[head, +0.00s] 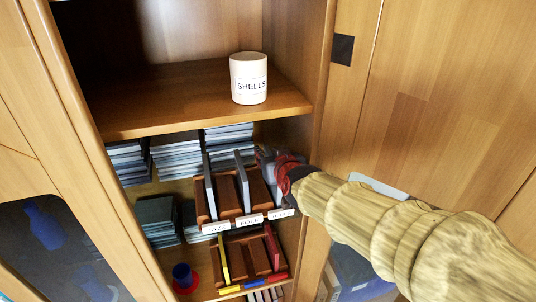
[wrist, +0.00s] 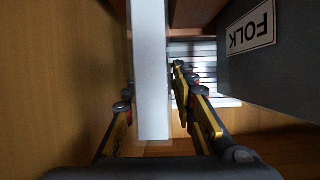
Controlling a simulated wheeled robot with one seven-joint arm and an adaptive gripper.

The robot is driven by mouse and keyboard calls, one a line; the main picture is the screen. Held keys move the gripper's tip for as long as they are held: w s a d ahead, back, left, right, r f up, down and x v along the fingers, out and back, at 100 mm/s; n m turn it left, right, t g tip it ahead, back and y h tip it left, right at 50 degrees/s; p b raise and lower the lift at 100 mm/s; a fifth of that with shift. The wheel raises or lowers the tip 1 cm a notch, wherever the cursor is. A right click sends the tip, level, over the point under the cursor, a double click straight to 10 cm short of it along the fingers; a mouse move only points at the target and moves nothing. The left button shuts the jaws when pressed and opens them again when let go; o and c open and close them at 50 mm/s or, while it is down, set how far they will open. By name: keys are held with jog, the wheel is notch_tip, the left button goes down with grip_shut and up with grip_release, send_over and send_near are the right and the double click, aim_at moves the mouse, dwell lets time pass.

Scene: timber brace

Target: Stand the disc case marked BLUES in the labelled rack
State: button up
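A labelled wooden rack (head: 229,202) stands on the middle shelf, with white labels along its front that are too small to read surely. Two grey cases, one at the left (head: 209,186) and one in the middle (head: 243,181), stand in it. My gripper (head: 264,163) is at the rack's right end. In the wrist view, a pale upright case (wrist: 152,75) lies between my fingers (wrist: 154,85), its narrow edge facing me. A thin gap shows beside the right finger. No BLUES marking is visible. A dark case marked FOLK (wrist: 272,65) stands to the right.
A white SHELLS mug (head: 248,80) stands on the shelf above. Stacks of cases (head: 177,155) lie behind the rack. The cabinet's side wall (wrist: 55,80) is close at left in the wrist view.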

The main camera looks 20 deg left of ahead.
jog(key=shift+o, duration=0.4)
jog(key=shift+s, duration=0.1)
jog(key=shift+s+d+r, duration=0.2)
jog(key=shift+s+r, duration=0.05)
jog(key=v, duration=1.1)
jog(key=shift+f, duration=0.1)
